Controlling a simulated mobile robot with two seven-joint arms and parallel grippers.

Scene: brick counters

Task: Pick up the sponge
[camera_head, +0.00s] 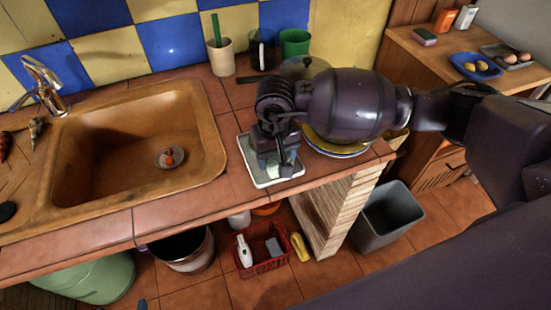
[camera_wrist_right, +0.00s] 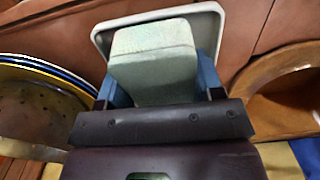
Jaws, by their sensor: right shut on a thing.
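My right gripper (camera_head: 276,166) reaches in from the right over the brick counter and points down at a white tray (camera_head: 247,153). In the right wrist view, a pale green, block-shaped sponge (camera_wrist_right: 153,62) sits between the blue fingers of my right gripper (camera_wrist_right: 160,85), which is shut on it. The white tray's rim (camera_wrist_right: 212,12) shows behind the sponge. I cannot tell whether the sponge still touches the tray. In the head view the gripper hides most of the sponge. My left gripper is not in view.
The sink (camera_head: 110,150) lies left of the tray. Stacked plates (camera_head: 340,150) stand close on the right, partly under my arm. A beige cup (camera_head: 220,57) and a green cup (camera_head: 295,42) stand behind.

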